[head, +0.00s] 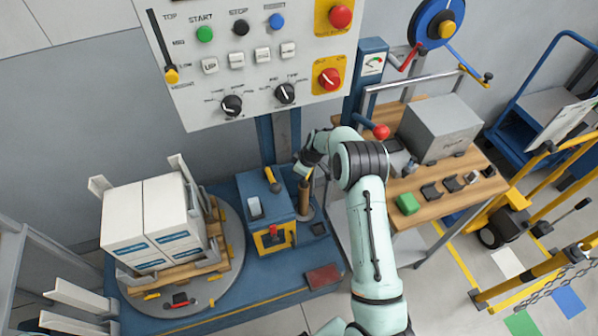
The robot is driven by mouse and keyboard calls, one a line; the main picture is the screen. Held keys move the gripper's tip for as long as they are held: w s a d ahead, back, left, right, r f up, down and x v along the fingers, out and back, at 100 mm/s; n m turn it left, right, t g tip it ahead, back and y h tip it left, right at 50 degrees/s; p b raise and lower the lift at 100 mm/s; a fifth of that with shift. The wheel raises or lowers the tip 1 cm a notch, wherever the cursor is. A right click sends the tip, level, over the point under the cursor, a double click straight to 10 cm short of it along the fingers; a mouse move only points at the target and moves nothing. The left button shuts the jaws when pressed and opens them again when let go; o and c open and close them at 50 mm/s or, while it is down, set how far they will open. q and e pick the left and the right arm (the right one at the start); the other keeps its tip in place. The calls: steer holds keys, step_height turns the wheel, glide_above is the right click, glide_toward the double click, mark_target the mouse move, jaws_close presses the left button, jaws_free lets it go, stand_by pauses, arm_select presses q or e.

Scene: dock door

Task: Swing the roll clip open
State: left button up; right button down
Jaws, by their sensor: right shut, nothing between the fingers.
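My right gripper (304,173) is shut and empty. It is over the blue machine base, beside a blue box (262,211) and at the top of a thin brown upright roll or post (305,197). I cannot tell whether it touches the post. A small lever with a yellow end (271,176) stands on top of the blue box, just left of the gripper. The roll clip is not clearly distinguishable; the gripper and wrist hide part of this area. My left gripper is not in view.
A control panel (259,60) with knobs and buttons hangs above. White boxes (148,218) sit on a pallet on the turntable (226,268) at left. A wooden table (448,190) with a grey box (438,127) and a red-knobbed lever (381,132) stands at right.

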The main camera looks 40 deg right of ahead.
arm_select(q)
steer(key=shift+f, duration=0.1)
